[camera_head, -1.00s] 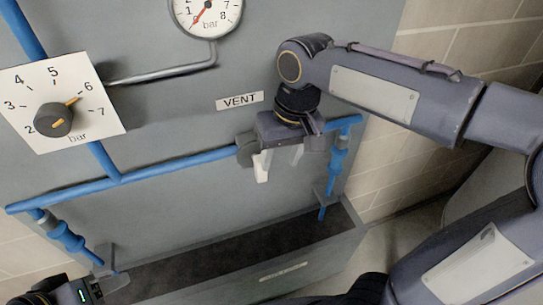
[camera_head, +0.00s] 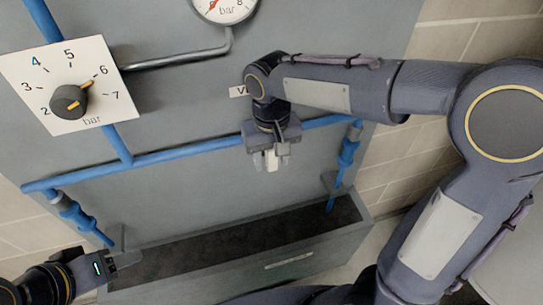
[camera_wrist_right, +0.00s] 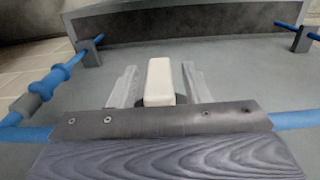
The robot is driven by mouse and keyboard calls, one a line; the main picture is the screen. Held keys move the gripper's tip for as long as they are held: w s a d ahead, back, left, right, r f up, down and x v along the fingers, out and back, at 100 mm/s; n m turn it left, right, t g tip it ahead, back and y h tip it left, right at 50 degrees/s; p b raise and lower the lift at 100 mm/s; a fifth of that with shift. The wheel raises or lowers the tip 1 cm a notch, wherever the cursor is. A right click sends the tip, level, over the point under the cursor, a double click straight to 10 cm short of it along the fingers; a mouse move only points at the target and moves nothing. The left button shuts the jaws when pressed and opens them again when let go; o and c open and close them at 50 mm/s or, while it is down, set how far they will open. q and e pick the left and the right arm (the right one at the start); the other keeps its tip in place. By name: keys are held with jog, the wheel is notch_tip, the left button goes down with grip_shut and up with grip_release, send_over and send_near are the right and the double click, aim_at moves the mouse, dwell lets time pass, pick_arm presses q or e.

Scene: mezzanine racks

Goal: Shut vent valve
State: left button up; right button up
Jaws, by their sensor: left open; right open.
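The vent valve's white lever (camera_head: 271,162) points down from the blue pipe in the head view, under the partly hidden VENT label (camera_head: 238,91). My right gripper (camera_head: 271,160) is open at the lever. In the right wrist view, the white lever (camera_wrist_right: 158,82) stands between the two grey fingers of my right gripper (camera_wrist_right: 160,88), with a visible gap on each side. The valve body is hidden behind the gripper. My left gripper (camera_head: 126,261) is open and empty at the lower left, near the trough's left end.
A blue pipe (camera_head: 180,157) runs across the grey panel. A regulator knob (camera_head: 68,102) on a white dial plate is at the left, and a pressure gauge (camera_head: 224,8) is at the top. A dark-bottomed trough (camera_head: 290,262) runs along the panel's foot.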

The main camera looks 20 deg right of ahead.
jog(key=shift+c, duration=0.4)
grip_shut()
